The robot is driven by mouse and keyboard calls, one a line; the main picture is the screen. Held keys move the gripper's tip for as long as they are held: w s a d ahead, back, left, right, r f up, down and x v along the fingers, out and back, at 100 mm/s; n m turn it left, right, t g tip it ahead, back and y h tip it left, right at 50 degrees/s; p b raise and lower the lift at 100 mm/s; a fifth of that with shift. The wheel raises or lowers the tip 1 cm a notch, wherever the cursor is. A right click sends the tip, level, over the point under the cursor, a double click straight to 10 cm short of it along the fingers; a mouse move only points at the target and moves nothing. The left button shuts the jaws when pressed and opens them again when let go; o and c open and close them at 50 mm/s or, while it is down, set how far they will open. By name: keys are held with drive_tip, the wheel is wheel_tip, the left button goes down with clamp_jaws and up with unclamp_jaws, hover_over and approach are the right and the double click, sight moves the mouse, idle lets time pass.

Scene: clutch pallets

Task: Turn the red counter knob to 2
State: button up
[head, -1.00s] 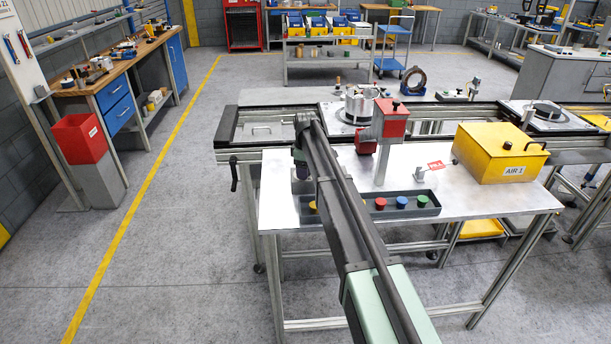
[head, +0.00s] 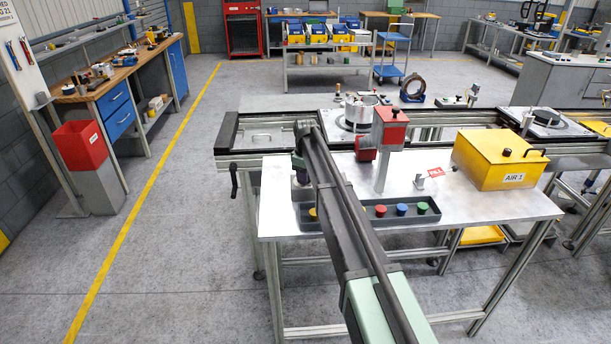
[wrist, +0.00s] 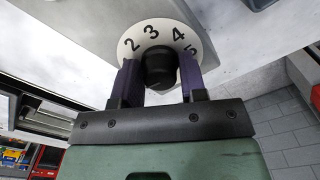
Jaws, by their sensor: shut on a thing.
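In the wrist view a black round knob (wrist: 159,68) stands at the middle of a white dial (wrist: 178,30). Black numerals 2, 3, 4 and 5 show around the dial, with the 5 partly covered. My gripper (wrist: 158,76) has its two purple fingers on either side of the knob, shut on it. I cannot make out a pointer mark on the knob. In the head view a red box (head: 391,115) stands on a grey post on the table.
The metal table (head: 470,208) carries a dark tray (head: 350,217) with coloured buttons, a yellow AIR 1 box (head: 497,160) and a small fitting with a red tag (head: 435,172). A conveyor with a round metal housing (head: 360,112) runs behind. The floor to the left is open.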

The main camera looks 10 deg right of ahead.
drive_tip(key=m, duration=1.3)
drive_tip(key=shift+m, duration=0.4)
idle(0.3)
drive_tip(key=o, duration=0.9)
drive_tip(key=shift+r, duration=0.1)
wheel_tip(320, 180, up, 11)
drive_tip(key=p, duration=1)
drive_tip(key=shift+f+p, duration=0.2)
drive_tip(key=shift+p, duration=0.2)
